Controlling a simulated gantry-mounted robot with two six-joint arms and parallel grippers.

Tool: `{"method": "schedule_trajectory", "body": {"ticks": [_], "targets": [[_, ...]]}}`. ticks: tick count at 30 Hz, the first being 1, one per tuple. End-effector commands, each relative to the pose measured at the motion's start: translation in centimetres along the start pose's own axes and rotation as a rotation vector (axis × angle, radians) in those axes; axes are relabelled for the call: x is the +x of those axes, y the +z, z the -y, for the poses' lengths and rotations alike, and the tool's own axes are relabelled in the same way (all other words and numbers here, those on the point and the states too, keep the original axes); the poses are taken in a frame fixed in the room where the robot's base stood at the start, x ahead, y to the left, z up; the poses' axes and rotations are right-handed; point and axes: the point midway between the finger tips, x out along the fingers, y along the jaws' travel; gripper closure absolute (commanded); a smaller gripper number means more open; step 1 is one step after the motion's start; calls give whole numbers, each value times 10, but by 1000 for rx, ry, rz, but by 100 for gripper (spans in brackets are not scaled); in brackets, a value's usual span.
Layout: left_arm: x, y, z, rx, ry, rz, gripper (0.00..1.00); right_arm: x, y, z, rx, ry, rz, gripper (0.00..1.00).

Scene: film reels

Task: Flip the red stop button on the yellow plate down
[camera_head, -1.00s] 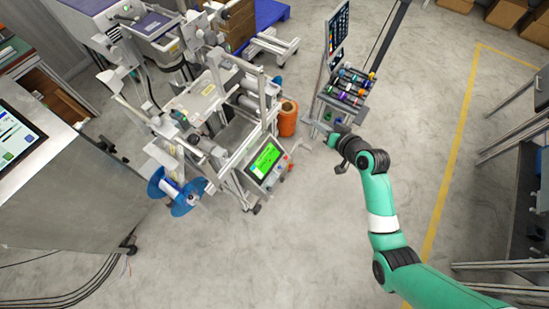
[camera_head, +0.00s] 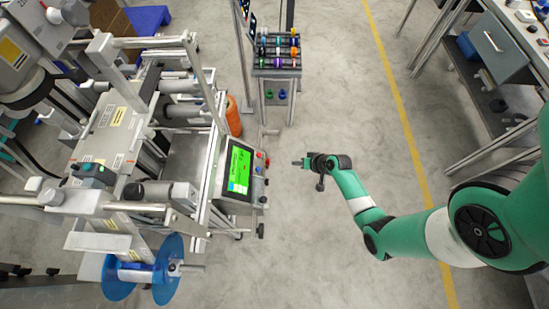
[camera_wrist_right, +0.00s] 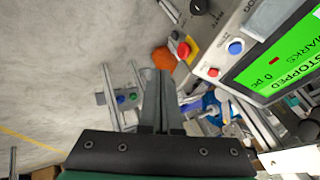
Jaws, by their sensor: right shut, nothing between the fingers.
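The red stop button (camera_wrist_right: 183,50) sits on a yellow plate (camera_wrist_right: 194,47) on the grey control panel, at the upper middle of the right wrist view. In the head view the button is a small red spot (camera_head: 259,155) beside the green screen. My right gripper (camera_head: 298,162) is shut and empty. It points left towards the panel, with a gap of floor between. In the right wrist view its closed fingers (camera_wrist_right: 155,74) show below and left of the button, and they do not appear to touch it. My left gripper is not in view.
The panel's green screen (camera_wrist_right: 285,60) reads "STOPPED". A blue button (camera_wrist_right: 236,47), a smaller red button (camera_wrist_right: 213,72) and a black knob (camera_wrist_right: 200,6) are near the stop button. A rack of coloured rolls (camera_head: 278,50) stands behind. The floor (camera_head: 320,240) near my right arm is clear.

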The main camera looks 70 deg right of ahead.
Motion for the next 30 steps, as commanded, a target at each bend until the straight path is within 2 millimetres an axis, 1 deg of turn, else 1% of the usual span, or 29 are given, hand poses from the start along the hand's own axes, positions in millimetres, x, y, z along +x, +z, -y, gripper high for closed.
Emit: {"method": "schedule_trajectory", "body": {"ticks": [5, 8, 10, 14, 18, 23, 24, 27, 30], "targets": [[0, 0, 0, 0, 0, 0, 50, 0, 0, 0, -1, 0, 0, 100], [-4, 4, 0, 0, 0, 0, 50, 7, 0, 0, -2, -1, 0, 100], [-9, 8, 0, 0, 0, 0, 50, 16, 1, -1, -3, -1, 1, 100], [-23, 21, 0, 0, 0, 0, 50, 42, 3, -2, -4, -1, 1, 100], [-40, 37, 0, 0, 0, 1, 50, 74, 3, -2, -4, -2, 1, 100], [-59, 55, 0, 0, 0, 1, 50, 108, 3, -2, -5, -1, 1, 100], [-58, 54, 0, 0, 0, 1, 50, 109, 1, 6, -7, -4, 1, 100], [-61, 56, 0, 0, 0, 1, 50, 114, 1, 22, -7, -4, 1, 100], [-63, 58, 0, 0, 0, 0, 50, 118, 1, 31, -4, -3, 0, 100]]}}
